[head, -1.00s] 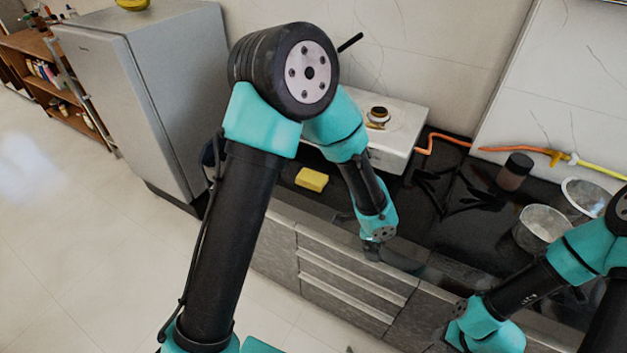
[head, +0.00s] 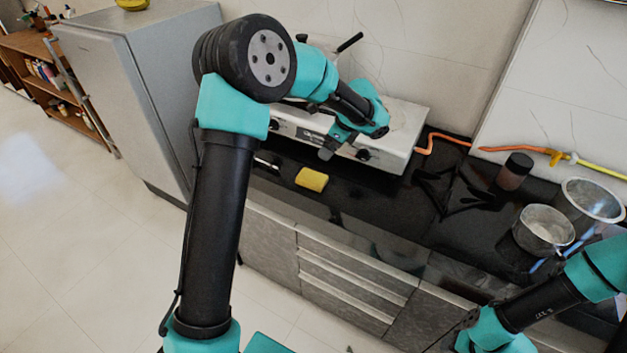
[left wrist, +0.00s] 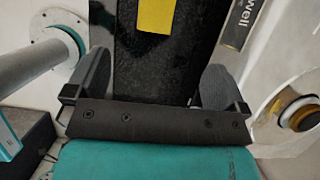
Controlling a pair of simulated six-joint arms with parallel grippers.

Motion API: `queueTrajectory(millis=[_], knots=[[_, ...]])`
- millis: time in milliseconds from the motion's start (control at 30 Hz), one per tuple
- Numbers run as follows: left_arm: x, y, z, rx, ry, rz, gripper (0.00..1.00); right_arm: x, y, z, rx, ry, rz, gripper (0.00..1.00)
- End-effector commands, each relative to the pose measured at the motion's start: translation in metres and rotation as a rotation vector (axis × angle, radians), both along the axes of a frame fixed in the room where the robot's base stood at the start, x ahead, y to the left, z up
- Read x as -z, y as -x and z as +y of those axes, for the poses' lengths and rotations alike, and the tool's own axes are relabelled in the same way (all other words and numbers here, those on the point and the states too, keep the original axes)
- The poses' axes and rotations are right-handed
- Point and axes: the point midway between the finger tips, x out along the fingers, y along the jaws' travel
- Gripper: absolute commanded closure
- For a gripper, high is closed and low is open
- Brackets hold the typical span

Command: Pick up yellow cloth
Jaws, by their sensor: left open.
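The yellow cloth (head: 311,180) looks like a small yellow block. It lies on the black counter in front of the white stove. In the left wrist view the cloth (left wrist: 156,14) is at the top edge, partly cut off, ahead of and between the fingers. My left gripper (head: 329,148) is above the counter's back part by the stove front, up and a little right of the cloth, apart from it. In the left wrist view its two fingers (left wrist: 155,72) are spread with nothing between them. My right arm is at the lower right; its fingers do not show.
The white stove (head: 404,128) stands close behind the cloth. A dark jar (head: 514,171), a metal pot (head: 543,232) and a metal bowl (head: 592,203) are on the counter at right. An orange hose (head: 447,137) runs along the wall. A grey fridge (head: 128,85) stands left.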

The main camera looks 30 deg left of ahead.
Motion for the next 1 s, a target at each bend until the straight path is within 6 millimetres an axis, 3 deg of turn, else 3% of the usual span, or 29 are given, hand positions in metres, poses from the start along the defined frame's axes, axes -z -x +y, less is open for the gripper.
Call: queueTrajectory(millis=[267,800,1000], knots=[[0.009,0.0,0.003,0.001,0.001,0.001,0.0,0.0,0.0,0.0,0.0,0.0,0.0,0.57],[0.09,0.001,0.036,0.001,0.001,0.004,0.0,0.0,0.0,0.0,0.0,0.0,0.0,0.57],[0.111,0.001,0.045,0.0,0.002,0.001,0.0,0.0,0.0,0.0,0.0,0.0,0.0,0.57]])
